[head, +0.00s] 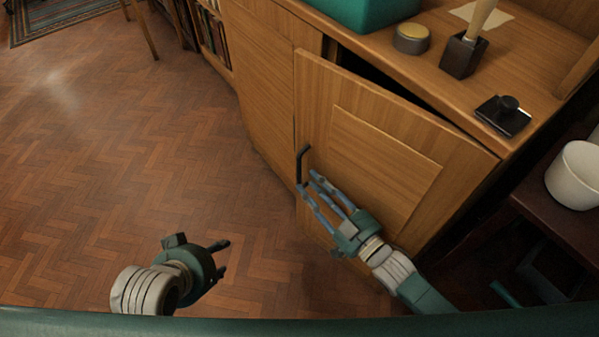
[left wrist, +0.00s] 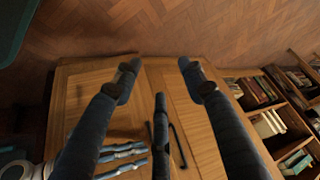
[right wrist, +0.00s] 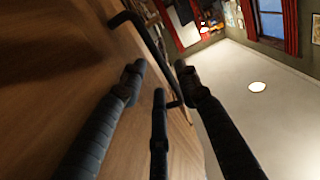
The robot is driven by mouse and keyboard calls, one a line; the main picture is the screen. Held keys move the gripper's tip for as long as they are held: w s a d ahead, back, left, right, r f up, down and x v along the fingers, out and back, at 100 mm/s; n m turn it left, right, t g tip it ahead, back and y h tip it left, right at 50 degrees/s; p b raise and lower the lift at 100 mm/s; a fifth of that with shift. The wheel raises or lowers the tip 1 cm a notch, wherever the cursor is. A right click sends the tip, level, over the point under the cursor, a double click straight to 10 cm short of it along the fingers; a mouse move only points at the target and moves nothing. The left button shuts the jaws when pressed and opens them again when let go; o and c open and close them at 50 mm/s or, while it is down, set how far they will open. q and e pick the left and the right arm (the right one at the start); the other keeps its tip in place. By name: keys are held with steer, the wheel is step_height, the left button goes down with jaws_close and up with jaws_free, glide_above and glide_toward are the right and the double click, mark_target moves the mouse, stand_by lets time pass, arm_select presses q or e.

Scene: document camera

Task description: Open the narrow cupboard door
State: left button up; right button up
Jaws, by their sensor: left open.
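My left gripper (head: 222,257) is open and empty over the floor, left of the door. The left wrist view shows the door and handle (left wrist: 179,146) beyond its fingers.
The cabinet top holds a teal box (head: 362,12), a round tin (head: 412,39), a dark brush holder (head: 464,54) and a black stamp-like object (head: 503,116). A white pot (head: 575,175) stands on a dark table at right. The herringbone floor (head: 130,130) at left is clear.

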mark_target(300, 173)
arm_select(q)
steer(key=w+d+r+t, duration=0.2)
steer(key=w+r+t, duration=0.1)
steer(key=w, duration=0.3)
steer(key=shift+r+h+b, duration=0.35)
steer(key=shift+h+b, duration=0.05)
steer(key=shift+b, duration=0.05)
arm_select(e)
steer(key=shift+x, duration=2.75)
arm_select(q)
steer(key=shift+w, duration=0.1)
arm_select(e)
jaws_close()
